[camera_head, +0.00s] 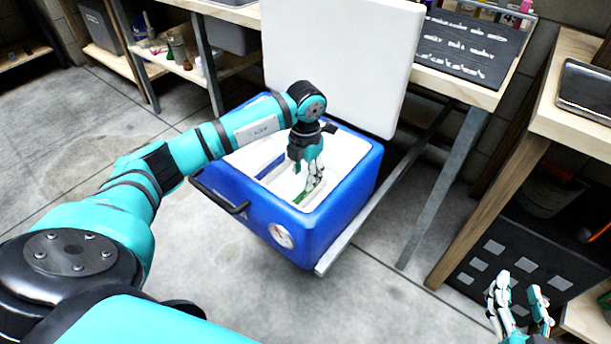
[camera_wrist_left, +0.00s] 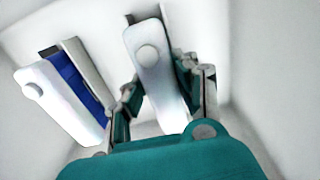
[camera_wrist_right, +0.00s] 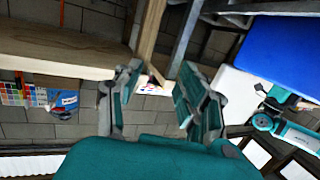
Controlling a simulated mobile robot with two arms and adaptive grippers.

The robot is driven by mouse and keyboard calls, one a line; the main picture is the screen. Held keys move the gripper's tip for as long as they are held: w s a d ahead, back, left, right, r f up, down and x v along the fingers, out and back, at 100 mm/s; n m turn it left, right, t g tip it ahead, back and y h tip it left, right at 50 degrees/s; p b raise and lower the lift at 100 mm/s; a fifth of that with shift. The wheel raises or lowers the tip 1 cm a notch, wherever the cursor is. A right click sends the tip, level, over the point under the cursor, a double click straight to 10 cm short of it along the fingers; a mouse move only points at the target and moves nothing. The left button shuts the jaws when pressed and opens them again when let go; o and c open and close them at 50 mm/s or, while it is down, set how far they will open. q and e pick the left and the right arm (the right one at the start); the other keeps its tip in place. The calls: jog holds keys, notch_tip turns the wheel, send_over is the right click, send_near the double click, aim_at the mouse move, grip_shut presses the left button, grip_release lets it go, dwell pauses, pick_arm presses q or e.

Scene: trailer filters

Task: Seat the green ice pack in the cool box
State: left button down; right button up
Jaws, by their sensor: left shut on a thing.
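The blue cool box (camera_head: 255,228) stands open on the floor, with its white lid (camera_head: 340,65) raised behind it. My left gripper (camera_head: 314,182) reaches down inside it. In the left wrist view my left gripper (camera_wrist_left: 160,105) is shut on the green ice pack (camera_wrist_left: 150,55), whose white face and round cap show between the fingers. A sliver of its green shows in the head view (camera_head: 299,198). Its lower end is hidden, so I cannot tell how deep it sits. My right gripper (camera_head: 519,297) is open and empty, well apart from the box.
A blue ice pack (camera_wrist_left: 62,90) with a white face stands to the left inside the box; it also shows in the head view (camera_head: 270,166). The box's black handle (camera_head: 222,196) faces the front left. A workbench with metal legs (camera_head: 445,180) stands close behind at right.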

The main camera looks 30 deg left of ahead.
jog(key=shift+r, duration=0.2)
pick_arm(q)
jog(key=c, duration=1)
grip_release()
jog(key=shift+f, duration=0.1)
notch_tip(320, 180, up, 6)
jog(key=shift+r+p, duration=0.1)
jog(key=shift+p, duration=0.85)
notch_tip(320, 180, up, 6)
jog(key=p, duration=0.1)
pick_arm(e)
jog(key=s+d+f+g+h, duration=0.2)
jog(key=s+d+f+g, duration=0.2)
jog(key=s+f+g, duration=0.4)
notch_tip(320, 180, down, 3)
jog(key=shift+s+f+g, duration=0.15)
jog(key=shift+s+g, duration=0.15)
jog(key=shift+s, duration=0.4)
jog(key=shift+d, duration=0.1)
